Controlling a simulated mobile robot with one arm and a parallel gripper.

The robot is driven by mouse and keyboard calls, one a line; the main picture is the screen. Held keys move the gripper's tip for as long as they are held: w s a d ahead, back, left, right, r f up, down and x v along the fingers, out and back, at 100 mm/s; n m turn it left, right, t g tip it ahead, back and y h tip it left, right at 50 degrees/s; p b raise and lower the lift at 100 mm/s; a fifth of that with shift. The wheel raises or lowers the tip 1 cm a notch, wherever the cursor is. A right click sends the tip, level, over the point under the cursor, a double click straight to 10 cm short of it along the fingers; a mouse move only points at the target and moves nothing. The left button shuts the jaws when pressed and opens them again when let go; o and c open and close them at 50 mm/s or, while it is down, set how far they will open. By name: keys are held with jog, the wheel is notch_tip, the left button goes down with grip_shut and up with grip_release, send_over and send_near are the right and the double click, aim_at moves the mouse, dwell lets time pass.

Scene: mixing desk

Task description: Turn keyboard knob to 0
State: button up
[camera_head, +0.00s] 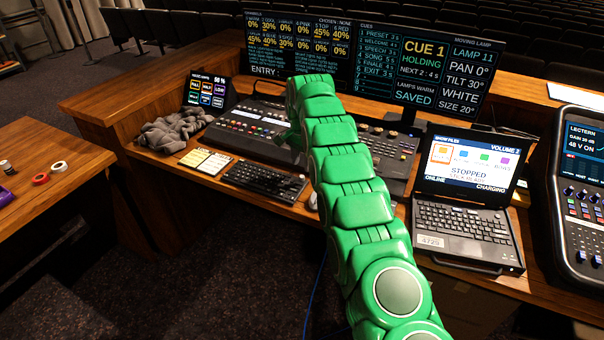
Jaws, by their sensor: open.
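The black keyboard (264,181) lies on the desk in front of the lighting console. I cannot make out a knob on it; it is too small to tell or hidden. The laptop (468,205) to the right reads "VOLUME 2" and "STOPPED" on its screen. My green arm reaches forward over the desk, between keyboard and laptop. My gripper (288,140) shows only partly at its far end, over the console and beyond the keyboard's right end. The gripper is open, and nothing shows in it.
A lighting console (247,133) stands behind the keyboard. An audio mixer (583,190) stands at far right. Monitors (427,68) line the back. A side table (35,150) holds tape rolls.

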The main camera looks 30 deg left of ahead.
aim_at(302, 176)
notch_tip(302, 176, down, 5)
jog(key=shift+f, duration=0.2)
grip_shut()
dwell(0.3)
